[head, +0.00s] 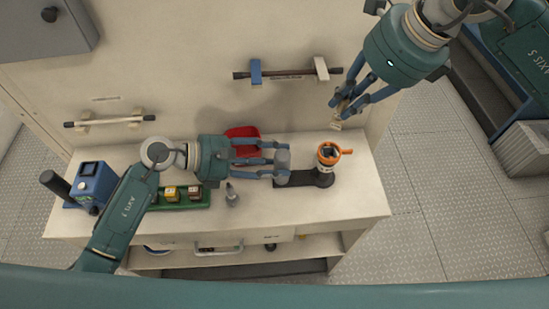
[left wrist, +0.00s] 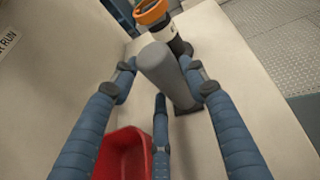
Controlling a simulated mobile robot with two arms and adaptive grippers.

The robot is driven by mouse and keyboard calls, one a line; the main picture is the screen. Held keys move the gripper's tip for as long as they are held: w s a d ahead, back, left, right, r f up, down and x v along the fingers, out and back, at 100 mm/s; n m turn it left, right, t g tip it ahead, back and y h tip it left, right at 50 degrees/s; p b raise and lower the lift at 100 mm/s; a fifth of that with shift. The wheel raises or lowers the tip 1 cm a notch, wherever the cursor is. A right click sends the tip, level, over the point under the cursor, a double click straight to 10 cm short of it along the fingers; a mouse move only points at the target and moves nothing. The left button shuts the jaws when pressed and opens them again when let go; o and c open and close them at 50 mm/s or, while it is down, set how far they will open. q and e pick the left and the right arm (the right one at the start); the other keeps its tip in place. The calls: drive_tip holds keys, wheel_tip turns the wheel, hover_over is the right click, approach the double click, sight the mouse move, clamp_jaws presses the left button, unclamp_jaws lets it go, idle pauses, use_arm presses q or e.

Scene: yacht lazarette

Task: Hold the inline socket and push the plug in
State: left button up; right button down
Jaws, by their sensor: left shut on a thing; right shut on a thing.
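My left gripper (head: 276,162) is shut on a grey cylinder (left wrist: 165,70), held low over the bench top. An orange-ringed fitting with a white band and dark inside (head: 328,155) stands just right of the cylinder, on a dark base (head: 300,178). It also shows beyond the cylinder in the left wrist view (left wrist: 165,22). I cannot tell which of these is the socket. My right gripper (head: 341,106) is shut on a small pale piece (head: 337,124), above and behind the orange-ringed fitting and apart from it. Its fingers partly hide the piece.
A red bin (head: 242,138) stands behind my left gripper. A blue device (head: 92,182), a green tray (head: 185,201) with small blocks and a grey bottle-like thing (head: 232,195) stand at left. Rails (head: 287,74) line the back wall. The bench's right front (head: 345,200) is clear.

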sight(341, 126)
wheel_tip(341, 126, down, 3)
drive_tip(key=n+g, duration=0.1)
drive_tip(key=n, duration=0.4)
drive_tip(key=shift+r+n, duration=0.15)
drive_tip(key=shift+n, duration=0.15)
drive_tip(key=shift+f, duration=2.25)
drive_tip(key=shift+g, duration=0.3)
drive_tip(key=shift+f, duration=2.2)
drive_tip(key=c, duration=1.6)
unclamp_jaws()
